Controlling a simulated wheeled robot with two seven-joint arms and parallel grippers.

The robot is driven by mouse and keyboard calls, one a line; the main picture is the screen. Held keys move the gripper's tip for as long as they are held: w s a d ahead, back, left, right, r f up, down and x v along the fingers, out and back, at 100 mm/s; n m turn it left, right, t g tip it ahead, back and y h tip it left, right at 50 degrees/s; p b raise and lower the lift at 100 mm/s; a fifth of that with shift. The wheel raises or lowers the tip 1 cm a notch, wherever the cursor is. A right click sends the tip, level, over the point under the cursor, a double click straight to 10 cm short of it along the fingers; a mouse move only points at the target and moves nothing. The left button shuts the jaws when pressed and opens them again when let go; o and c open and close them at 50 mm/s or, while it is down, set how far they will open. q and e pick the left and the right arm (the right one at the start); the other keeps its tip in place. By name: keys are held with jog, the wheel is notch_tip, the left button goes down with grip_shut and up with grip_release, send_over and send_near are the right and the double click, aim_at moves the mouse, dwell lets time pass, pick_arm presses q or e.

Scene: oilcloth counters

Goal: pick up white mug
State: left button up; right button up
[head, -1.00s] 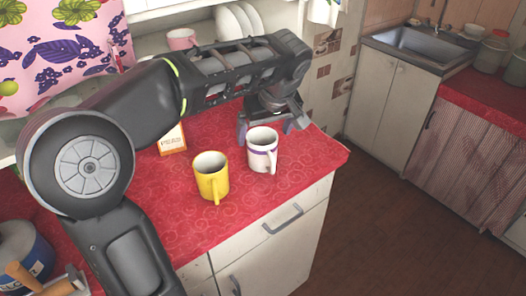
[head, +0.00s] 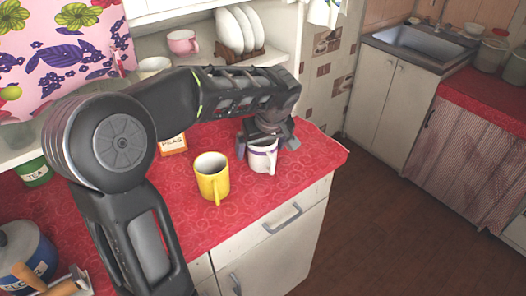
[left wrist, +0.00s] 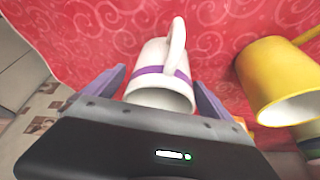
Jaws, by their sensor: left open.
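The white mug (head: 262,158) with a purple band stands upright on the red counter, near its right end. It also shows in the left wrist view (left wrist: 160,80), with its handle pointing away from the gripper base. My left gripper (head: 266,146) is right over the mug, its fingers on either side of it. In the left wrist view the open fingers (left wrist: 158,92) flank the mug, with a gap visible beside each finger. The gripper hides part of the mug's rim in the head view. My right gripper is not in view.
A yellow mug (head: 212,178) stands close by on the left of the white mug and shows in the left wrist view (left wrist: 282,85). A peas box (head: 172,143) is behind. The red counter (head: 255,195) is clear in front.

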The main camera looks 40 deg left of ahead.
pick_arm(q)
jog(key=shift+c, duration=0.4)
jog(key=c, duration=1.7)
